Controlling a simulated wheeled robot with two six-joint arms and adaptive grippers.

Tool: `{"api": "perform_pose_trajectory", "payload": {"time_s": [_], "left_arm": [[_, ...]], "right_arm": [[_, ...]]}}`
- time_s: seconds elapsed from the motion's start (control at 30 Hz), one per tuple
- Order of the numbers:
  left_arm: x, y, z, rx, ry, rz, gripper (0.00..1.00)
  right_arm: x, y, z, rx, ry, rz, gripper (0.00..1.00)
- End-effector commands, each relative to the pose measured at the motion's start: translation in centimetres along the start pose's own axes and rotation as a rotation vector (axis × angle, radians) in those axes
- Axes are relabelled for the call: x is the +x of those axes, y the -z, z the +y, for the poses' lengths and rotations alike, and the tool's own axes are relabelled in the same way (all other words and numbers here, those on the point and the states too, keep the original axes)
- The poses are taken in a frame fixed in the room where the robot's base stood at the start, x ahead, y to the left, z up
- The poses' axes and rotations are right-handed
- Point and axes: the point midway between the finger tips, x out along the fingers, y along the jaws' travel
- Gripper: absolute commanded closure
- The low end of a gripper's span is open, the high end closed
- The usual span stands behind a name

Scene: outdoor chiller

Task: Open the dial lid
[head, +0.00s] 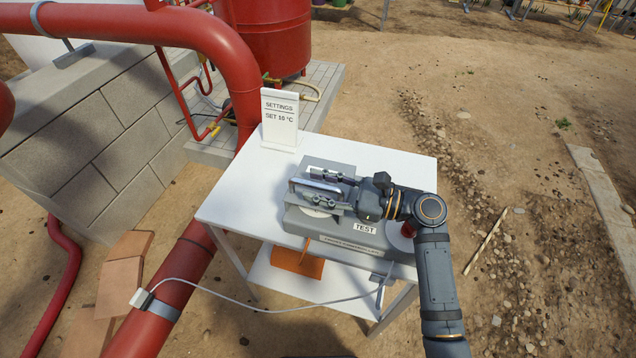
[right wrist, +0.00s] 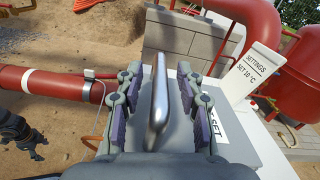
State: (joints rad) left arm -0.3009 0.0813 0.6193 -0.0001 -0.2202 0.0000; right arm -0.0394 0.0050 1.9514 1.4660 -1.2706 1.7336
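The grey device (head: 340,228) marked TEST stands on a white table. A pale bar handle (head: 318,187) runs across its left part, by a grey panel (head: 328,165); whether this is the dial lid, and how far it stands open, is hard to tell. A white dial face (head: 314,212) shows partly below the handle. My right gripper (head: 322,190) is over the device. In the right wrist view its fingers stand apart on either side of the metal handle (right wrist: 160,100), with gaps on both sides.
A sign (head: 280,118) reading "SET 10 °C" stands at the back of the white table (head: 240,195). A red button (head: 408,230) is on the device's right. Thick red pipes (head: 185,285) and a block wall (head: 100,150) are at left. A cable (head: 250,305) hangs across the front.

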Motion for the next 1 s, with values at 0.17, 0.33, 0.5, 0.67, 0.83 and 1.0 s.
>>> {"api": "perform_pose_trajectory", "payload": {"time_s": [0.17, 0.33, 0.5, 0.67, 0.83, 1.0], "left_arm": [[-0.07, 0.02, 0.0, 0.0, 0.0, 0.0, 0.37], [-0.05, 0.04, 0.0, 0.0, 0.0, 0.001, 0.37], [-0.05, 0.07, 0.01, 0.0, 0.0, 0.001, 0.37], [-0.05, 0.09, 0.03, 0.0, 0.0, 0.001, 0.37], [-0.06, 0.11, 0.08, 0.0, -0.001, 0.002, 0.37], [-0.14, 0.14, 0.13, -0.001, -0.002, 0.002, 0.37]], "right_arm": [[0.52, -0.03, 0.0, -0.001, 0.0, 0.0, 0.63], [0.49, -0.01, 0.0, -0.001, 0.0, 0.0, 0.63], [0.47, -0.01, 0.01, -0.001, 0.0, 0.0, 0.86], [0.46, -0.01, 0.01, -0.001, 0.0, 0.0, 1.0], [0.46, -0.01, 0.01, -0.001, 0.0, 0.0, 1.0], [0.45, -0.07, -0.01, 0.0, -0.001, 0.0, 1.0]]}}
